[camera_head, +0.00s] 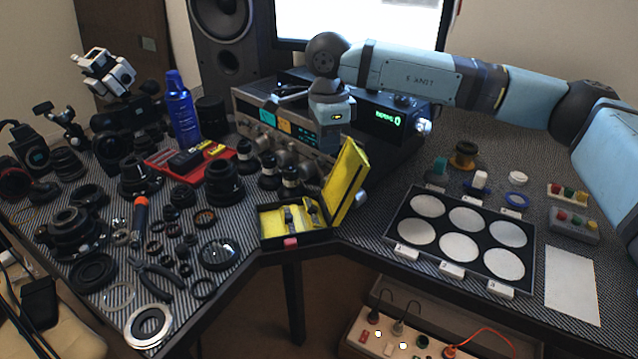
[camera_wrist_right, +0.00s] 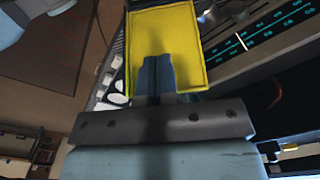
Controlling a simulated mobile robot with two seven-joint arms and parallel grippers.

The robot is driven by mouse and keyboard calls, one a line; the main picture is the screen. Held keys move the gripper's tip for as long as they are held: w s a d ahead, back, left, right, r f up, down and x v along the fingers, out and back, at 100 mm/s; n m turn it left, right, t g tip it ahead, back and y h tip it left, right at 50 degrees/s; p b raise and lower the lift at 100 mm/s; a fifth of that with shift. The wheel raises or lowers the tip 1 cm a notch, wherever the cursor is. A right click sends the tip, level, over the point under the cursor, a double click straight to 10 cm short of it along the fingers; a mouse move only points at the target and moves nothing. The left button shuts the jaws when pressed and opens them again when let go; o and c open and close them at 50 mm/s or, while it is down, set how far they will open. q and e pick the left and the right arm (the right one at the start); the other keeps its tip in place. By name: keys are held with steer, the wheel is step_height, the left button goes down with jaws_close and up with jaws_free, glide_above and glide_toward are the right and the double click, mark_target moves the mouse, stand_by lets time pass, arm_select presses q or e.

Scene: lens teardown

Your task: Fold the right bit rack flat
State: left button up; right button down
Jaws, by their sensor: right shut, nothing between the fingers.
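A small black case (camera_head: 296,240) with a yellow interior lies open on the table near the front edge. A yellow panel with a dark frame (camera_head: 345,182) stands steeply raised at the case's right side, leaning right. Inside the case are yellow racks (camera_head: 284,219) with small dark bits; a smaller yellow flap (camera_head: 313,212) shows at the right. I cannot tell for sure which piece is the right bit rack. My right gripper (camera_wrist_right: 157,75) is shut and empty. It overlaps the yellow panel in the right wrist view (camera_wrist_right: 185,35); contact is unclear. My left gripper is out of view.
Instruments with lit displays (camera_head: 285,125) stand behind the case. Several black lens parts (camera_head: 223,182) crowd the table to its left. A black tray of white discs (camera_head: 460,235) lies to the right. The table edge is just in front of the case.

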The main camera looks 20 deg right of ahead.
steer(key=b, duration=0.3)
glide_above(316, 206)
steer(key=d, duration=0.3)
step_height(316, 206, down, 10)
steer(key=shift+s+a+f+b, duration=0.15)
steer(key=shift+a+f+b, duration=0.15)
steer(key=shift+a+f, duration=0.95)
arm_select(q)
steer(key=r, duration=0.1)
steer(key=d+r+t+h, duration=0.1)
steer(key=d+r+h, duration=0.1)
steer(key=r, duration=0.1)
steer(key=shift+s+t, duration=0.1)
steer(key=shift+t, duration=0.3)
arm_select(e)
steer(key=shift+a+f, duration=0.2)
steer(key=shift+f, duration=0.05)
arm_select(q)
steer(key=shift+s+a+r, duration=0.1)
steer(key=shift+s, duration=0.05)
